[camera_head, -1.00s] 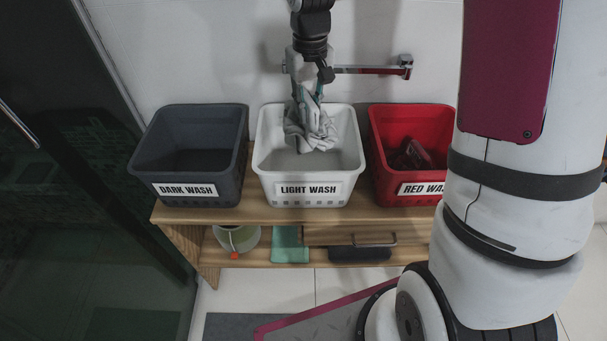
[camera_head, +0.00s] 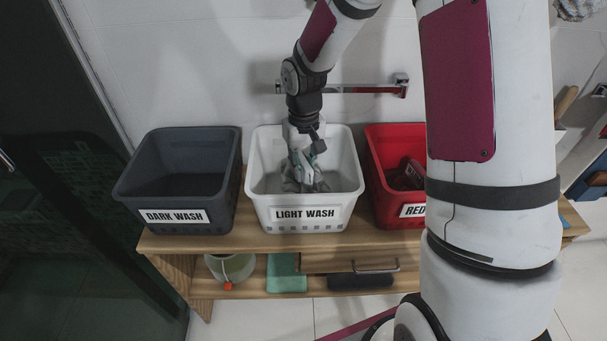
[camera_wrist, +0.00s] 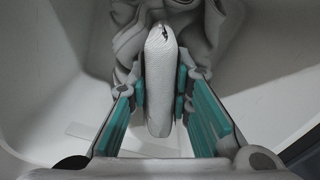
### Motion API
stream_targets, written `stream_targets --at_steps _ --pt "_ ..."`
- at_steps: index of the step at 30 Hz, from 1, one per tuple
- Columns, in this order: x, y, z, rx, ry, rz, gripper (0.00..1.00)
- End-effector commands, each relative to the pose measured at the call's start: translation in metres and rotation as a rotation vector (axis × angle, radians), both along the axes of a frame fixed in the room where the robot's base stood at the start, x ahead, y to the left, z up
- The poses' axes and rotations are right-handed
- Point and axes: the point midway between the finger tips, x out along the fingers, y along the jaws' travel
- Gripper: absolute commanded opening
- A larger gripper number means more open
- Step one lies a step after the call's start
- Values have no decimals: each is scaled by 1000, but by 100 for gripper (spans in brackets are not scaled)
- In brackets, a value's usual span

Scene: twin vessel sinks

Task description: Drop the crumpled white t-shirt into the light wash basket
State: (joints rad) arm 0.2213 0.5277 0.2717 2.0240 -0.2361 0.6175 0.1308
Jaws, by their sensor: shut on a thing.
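The white basket (camera_head: 255,192) labelled LIGHT WASH stands in the middle of a wooden bench. My gripper (camera_head: 304,172) points down inside its opening. The crumpled t-shirt (camera_head: 310,183) hangs from the jaws, greyish white, low inside the basket; whether it touches the bottom I cannot tell. In the wrist view my gripper (camera_wrist: 163,100) has its teal-padded fingers on either side of a pale upright fold of cloth, with more of the shirt (camera_wrist: 135,30) bunched beyond it. The basket's inner wall (camera_wrist: 265,60) surrounds it.
A dark grey basket (camera_head: 130,185) labelled DARK WASH stands to the left. A red basket (camera_head: 385,165) with a dark red item inside stands to the right, partly hidden by my arm. A metal rail (camera_head: 360,89) is on the wall behind.

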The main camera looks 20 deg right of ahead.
Motion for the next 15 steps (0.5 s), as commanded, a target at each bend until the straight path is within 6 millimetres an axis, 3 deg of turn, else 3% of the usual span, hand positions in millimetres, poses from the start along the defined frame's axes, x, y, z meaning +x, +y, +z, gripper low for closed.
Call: stream_targets --at_steps 5,15 --pt "-1 0 -25 0 4 2 0" --pt "0 0 -27 0 1 1 0"
